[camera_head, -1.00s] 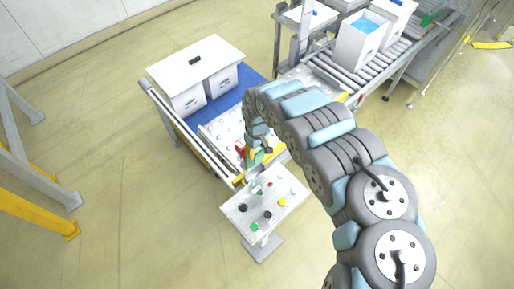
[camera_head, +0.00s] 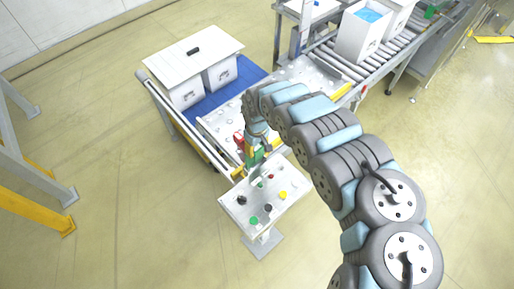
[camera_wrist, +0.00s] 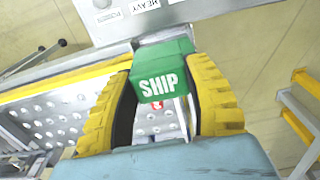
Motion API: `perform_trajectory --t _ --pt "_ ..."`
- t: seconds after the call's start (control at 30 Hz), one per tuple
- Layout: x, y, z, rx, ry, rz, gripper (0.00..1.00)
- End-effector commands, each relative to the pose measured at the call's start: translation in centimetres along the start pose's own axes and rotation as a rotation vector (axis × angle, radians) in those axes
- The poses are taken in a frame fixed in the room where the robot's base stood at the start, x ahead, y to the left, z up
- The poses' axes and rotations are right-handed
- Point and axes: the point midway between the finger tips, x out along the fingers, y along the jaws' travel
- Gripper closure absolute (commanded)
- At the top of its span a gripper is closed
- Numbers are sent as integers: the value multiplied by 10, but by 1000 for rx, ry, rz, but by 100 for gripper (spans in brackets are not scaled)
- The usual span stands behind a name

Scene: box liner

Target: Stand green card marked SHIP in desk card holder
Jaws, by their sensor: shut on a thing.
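The green card marked SHIP (camera_wrist: 163,78) is between the two yellow fingers of my gripper (camera_wrist: 165,100) in the wrist view, its white lettering upright and readable. My gripper is shut on it. In the head view the green card (camera_head: 254,158) hangs below my gripper (camera_head: 257,146), over the back edge of the small white panel. A grey piece (camera_wrist: 165,35) just beyond the card in the wrist view looks like the desk card holder, partly hidden by the card. I cannot tell whether the card touches it.
The small white panel (camera_head: 238,206) carries several coloured buttons. A ball-top table (camera_head: 220,128) lies behind it, with a red thing (camera_head: 239,140) near my gripper. White boxes (camera_head: 220,74) stand on the blue belt. A roller conveyor (camera_head: 350,62) is at upper right.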

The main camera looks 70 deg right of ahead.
Motion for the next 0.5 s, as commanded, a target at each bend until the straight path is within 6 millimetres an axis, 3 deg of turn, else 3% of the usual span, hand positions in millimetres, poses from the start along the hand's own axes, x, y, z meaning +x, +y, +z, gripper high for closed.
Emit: perform_trajectory --t 0.5 --pt "34 0 1 2 -1 0 85"
